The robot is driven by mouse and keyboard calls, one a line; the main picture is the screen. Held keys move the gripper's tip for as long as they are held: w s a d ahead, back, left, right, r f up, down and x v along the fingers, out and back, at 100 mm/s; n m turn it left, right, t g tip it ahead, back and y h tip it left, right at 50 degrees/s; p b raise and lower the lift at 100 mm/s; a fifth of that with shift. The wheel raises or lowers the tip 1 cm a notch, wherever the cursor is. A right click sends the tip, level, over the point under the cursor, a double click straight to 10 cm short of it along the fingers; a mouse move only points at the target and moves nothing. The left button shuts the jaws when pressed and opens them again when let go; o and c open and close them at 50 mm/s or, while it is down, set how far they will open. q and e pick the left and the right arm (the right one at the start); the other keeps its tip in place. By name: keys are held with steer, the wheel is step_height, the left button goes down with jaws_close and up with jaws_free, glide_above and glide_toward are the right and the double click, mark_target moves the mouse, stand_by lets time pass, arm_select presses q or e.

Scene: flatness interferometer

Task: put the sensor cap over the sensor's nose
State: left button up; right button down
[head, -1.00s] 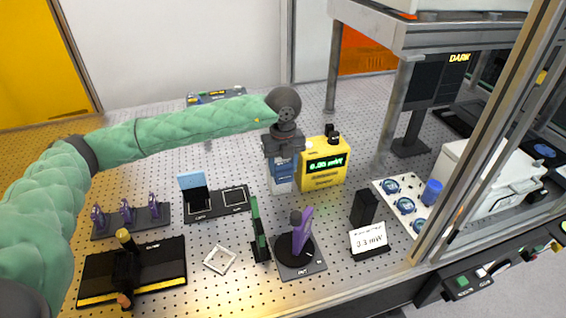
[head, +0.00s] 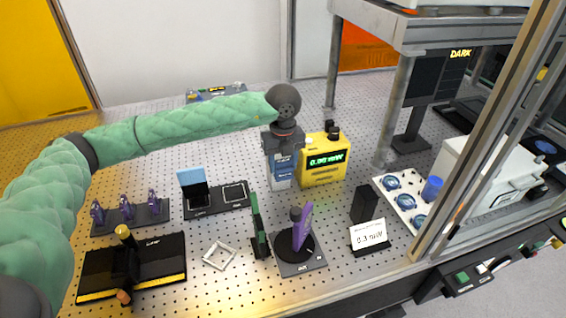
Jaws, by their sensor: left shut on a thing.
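My left gripper (head: 284,160) points down beside the yellow meter (head: 323,170), just left of it. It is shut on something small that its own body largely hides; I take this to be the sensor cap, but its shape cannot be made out. The meter has a lit green readout in mW. A small black part (head: 332,131) shows at the meter's top; I cannot tell whether it is the sensor's nose. My right gripper is not in view.
A purple piece stands on a black round mount (head: 295,248) at the front. A black block (head: 365,205) and a white card (head: 368,235) stand to its right. A white tray (head: 383,183) with blue round parts lies further right. A metal frame post (head: 490,130) rises at the right.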

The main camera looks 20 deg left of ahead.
arm_select(q)
steer(key=shift+f, duration=0.2)
stand_by(0.3)
steer(key=o, duration=0.9)
steer(key=shift+r, duration=0.15)
steer(key=shift+r+p, duration=0.35)
steer(key=shift+r, duration=3)
